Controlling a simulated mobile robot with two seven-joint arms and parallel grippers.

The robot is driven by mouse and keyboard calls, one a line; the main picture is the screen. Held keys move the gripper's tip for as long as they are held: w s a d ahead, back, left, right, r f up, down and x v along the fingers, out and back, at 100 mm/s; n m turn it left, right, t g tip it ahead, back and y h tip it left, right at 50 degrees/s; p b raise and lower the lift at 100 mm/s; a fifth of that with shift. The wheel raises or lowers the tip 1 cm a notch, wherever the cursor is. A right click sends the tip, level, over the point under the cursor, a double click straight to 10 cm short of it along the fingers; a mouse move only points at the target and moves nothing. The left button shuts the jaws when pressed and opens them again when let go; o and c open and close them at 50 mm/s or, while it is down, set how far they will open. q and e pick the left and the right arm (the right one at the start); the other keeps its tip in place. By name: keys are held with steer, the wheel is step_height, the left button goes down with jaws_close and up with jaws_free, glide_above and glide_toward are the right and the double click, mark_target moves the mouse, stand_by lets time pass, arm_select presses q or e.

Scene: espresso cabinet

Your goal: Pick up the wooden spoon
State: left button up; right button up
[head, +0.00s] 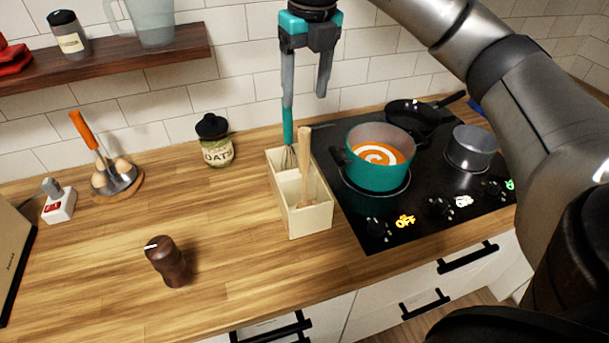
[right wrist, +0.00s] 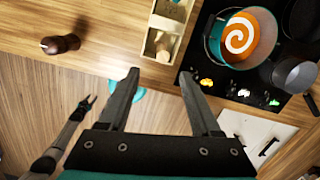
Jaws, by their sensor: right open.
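The wooden spoon (head: 306,155) stands in a cream utensil holder (head: 311,222), its handle pointing up. It also shows from above in the right wrist view (right wrist: 164,46). A whisk with a teal handle (head: 288,126) stands in the back of the same holder. My right gripper (head: 304,100) is open and empty, pointing down above the holder. One finger is in line with the whisk handle in the head view; I cannot tell whether they touch. My left gripper (right wrist: 88,103) shows small in the right wrist view, away from the counter items; its opening is unclear.
A teal pot (head: 376,172) of orange soup, a black pan (head: 414,115) and a grey pot (head: 468,150) stand on the cooktop right of the holder. An oats jar (head: 216,148) is left of it. A pepper mill (head: 167,262) stands on otherwise clear front counter.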

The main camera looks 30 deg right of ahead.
mark_target(303, 126)
steer(key=f, duration=0.6)
steer(key=w+f, duration=0.1)
steer(key=f, duration=0.2)
steer(key=shift+f+p, duration=0.25)
steer(key=shift+p, duration=0.05)
steer(key=shift+w+d+f+p, duration=0.15)
steer(key=shift+f+p, duration=0.1)
steer(key=shift+f, duration=1.1)
steer(key=shift+w+d+f+p, duration=0.15)
steer(key=shift+f+p, duration=0.1)
steer(key=shift+f, duration=1.05)
steer(key=shift+c, duration=0.2)
jaws_close()
